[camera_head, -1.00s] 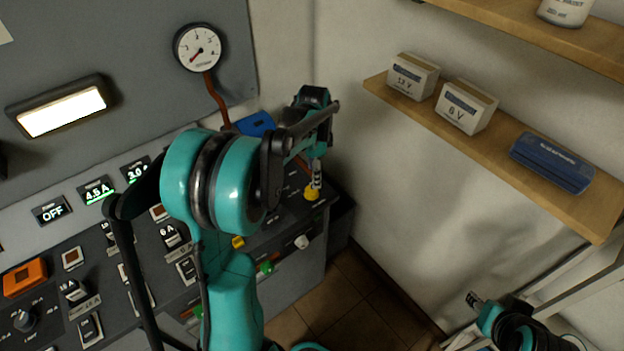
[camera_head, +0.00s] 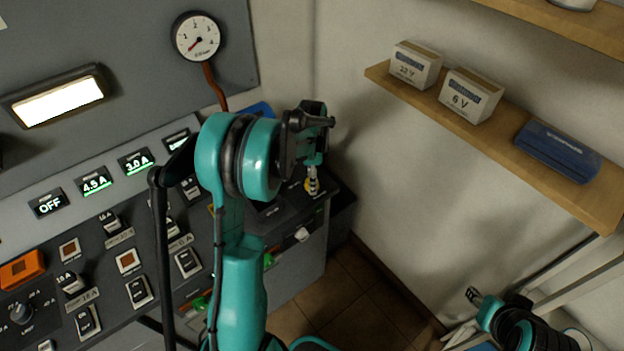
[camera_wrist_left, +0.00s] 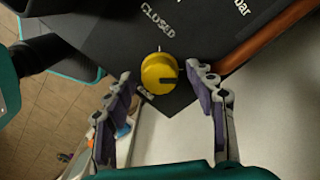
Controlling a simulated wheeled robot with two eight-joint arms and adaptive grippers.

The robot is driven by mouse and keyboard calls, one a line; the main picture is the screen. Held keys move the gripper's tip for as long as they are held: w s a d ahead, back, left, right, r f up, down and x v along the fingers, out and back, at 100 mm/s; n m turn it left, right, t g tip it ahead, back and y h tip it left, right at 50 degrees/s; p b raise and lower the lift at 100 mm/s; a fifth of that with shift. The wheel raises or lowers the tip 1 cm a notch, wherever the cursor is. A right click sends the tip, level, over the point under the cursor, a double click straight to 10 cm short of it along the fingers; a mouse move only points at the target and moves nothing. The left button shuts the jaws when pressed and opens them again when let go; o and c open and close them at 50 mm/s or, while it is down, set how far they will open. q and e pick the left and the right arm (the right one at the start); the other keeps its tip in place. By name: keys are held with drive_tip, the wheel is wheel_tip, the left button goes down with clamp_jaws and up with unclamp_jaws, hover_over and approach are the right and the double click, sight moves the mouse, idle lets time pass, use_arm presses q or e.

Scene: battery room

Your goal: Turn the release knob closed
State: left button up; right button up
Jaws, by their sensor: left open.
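The round yellow release knob (camera_wrist_left: 158,72) sits on the dark panel near its corner in the left wrist view. A dark pointer mark on it faces right. The word CLOSED is printed on the panel above it, and a second label below is partly hidden. My left gripper (camera_wrist_left: 157,76) is open, with one finger on each side of the knob; I cannot tell whether they touch it.
The sloped control panel holds several switches and displays, with an orange block (camera_head: 22,269) at left. A gauge (camera_head: 196,37) hangs above, with a brown pipe running down from it. A wooden shelf (camera_head: 500,146) with boxes juts from the right wall.

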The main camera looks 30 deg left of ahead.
use_arm(q)
drive_tip(key=c, duration=1.2)
drive_tip(key=shift+o, duration=0.2)
drive_tip(key=shift+n, duration=0.3)
drive_tip(key=n, duration=0.3)
drive_tip(key=shift+n, duration=0.3)
drive_tip(key=n, duration=1.3)
drive_tip(key=shift+s+n+t, duration=0.1)
drive_tip(key=shift+n+t, duration=0.2)
